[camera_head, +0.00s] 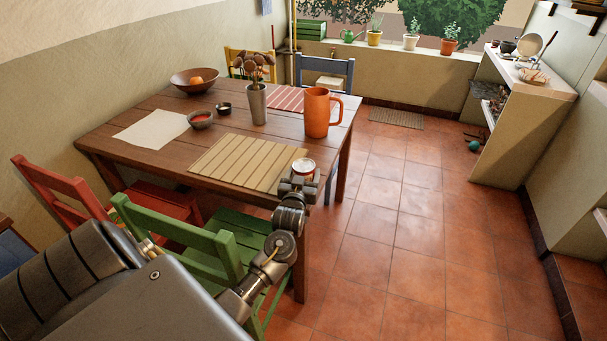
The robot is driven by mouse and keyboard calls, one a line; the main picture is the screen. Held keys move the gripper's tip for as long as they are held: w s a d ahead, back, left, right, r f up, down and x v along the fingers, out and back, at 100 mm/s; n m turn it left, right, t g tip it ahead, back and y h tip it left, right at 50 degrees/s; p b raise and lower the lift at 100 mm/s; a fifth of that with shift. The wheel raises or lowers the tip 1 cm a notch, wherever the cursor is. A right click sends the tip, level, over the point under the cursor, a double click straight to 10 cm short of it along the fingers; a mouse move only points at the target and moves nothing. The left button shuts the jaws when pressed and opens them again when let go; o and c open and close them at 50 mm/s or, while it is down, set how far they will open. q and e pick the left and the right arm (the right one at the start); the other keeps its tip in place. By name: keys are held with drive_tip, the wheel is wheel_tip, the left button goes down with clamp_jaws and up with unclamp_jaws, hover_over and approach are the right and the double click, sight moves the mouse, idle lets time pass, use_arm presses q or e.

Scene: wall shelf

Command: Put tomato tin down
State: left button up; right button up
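The tomato tin (304,167) is small, pale-sided and reddish on top. It shows at the near right corner of the wooden table (164,172), beside the slatted mat. My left gripper (298,184) is right at the tin, overlapping its lower part in the picture. The gripper hides the tin's base, so I cannot tell whether the tin touches the table or is held just above it. The fingers are too small and covered to show whether they are closed on it. My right gripper is out of view.
A slatted mat (240,162), an orange jug (317,113), a utensil holder (257,104), small bowls (201,120) and a white sheet (152,129) occupy the table. A green chair (190,245) and a red chair (62,185) stand at its near side. Tiled floor (400,240) is clear to the right.

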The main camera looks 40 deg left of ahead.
use_arm(q)
drive_tip(key=shift+o, duration=1.4)
drive_tip(key=shift+r, duration=0.15)
drive_tip(key=v, duration=1.2)
